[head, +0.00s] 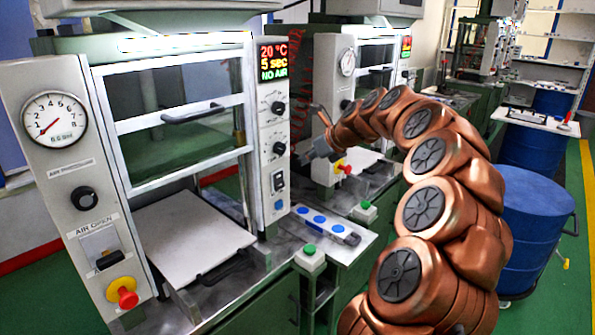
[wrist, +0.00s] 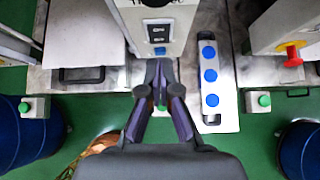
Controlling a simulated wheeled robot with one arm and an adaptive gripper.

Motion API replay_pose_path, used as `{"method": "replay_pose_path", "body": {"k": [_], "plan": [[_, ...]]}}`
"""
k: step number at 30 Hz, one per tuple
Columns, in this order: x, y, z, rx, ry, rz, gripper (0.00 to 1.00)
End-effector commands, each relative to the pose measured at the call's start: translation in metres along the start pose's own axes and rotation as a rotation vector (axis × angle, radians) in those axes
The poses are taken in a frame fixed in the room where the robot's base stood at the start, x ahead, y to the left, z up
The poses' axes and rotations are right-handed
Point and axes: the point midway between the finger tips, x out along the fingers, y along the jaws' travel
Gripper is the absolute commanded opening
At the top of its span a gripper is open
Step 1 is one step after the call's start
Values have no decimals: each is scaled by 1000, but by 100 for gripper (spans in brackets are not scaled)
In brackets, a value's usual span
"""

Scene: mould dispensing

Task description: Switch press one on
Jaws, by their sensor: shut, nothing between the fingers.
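The near press (head: 225,150) stands at the left of the head view. Its display (head: 273,62) reads 20 °C, 5 sec and NO AIR. Below the display are two black knobs and a small dark switch (head: 278,181).
A plate with blue buttons (head: 327,225) lies beside the press and also shows in the wrist view (wrist: 208,80). A green button box (head: 310,259) stands at the front edge. A second press (head: 340,110) is behind. Blue drums (head: 540,215) stand at right.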

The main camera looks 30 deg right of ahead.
Motion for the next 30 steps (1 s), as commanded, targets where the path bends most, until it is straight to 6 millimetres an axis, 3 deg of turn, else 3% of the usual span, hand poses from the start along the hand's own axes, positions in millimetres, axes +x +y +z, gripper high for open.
{"method": "replay_pose_path", "body": {"k": [9, 27, 30], "plan": [[-27, 1, 6, -1, 1, 2, 0], [-28, 3, 7, -4, 2, 5, 0], [-26, 14, 9, -47, 10, 20, 0]]}}
